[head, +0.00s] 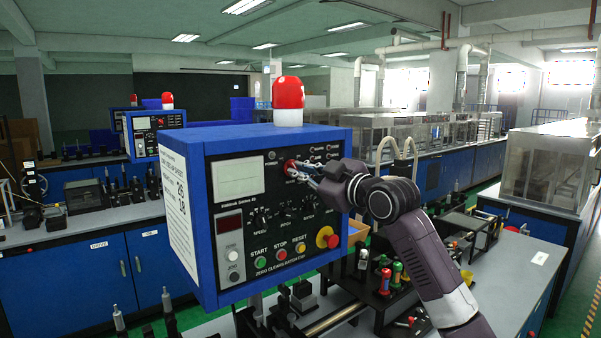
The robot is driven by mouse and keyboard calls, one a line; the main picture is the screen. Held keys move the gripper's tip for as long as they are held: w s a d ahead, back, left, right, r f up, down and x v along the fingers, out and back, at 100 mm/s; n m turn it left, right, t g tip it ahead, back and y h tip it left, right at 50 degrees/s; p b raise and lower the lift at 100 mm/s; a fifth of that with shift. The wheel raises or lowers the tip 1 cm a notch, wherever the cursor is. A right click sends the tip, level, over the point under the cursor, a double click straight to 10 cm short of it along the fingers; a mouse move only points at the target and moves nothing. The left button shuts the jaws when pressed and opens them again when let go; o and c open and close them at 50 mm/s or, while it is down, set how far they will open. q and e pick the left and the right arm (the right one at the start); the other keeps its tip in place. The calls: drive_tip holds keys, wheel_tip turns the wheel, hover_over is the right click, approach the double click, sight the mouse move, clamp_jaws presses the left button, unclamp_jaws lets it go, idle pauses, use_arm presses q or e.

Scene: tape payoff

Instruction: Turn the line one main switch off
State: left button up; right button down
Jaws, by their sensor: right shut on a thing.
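A blue control box (188,215) with a black front panel stands in the middle of the head view, with a red beacon on top. A red knob (291,167), which I take for the main switch, sits at the upper middle of the panel, by the "POWER" label. My right gripper (297,170) reaches in from the right and is shut on this red knob. The fingers cover part of it, so its exact turn angle cannot be told. My left gripper is not in view.
Below on the panel are green start (261,262), red stop and yellow reset buttons, and a red-and-yellow emergency stop (327,237). A rack with colored handles (385,280) stands under my right arm. A second control box with a beacon (150,125) stands behind left.

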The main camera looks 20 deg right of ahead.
drive_tip(key=shift+n, duration=0.8)
drive_tip(key=c, duration=2)
unclamp_jaws()
drive_tip(key=shift+c, duration=0.2)
drive_tip(key=shift+s, duration=0.1)
drive_tip(key=v, duration=1.2)
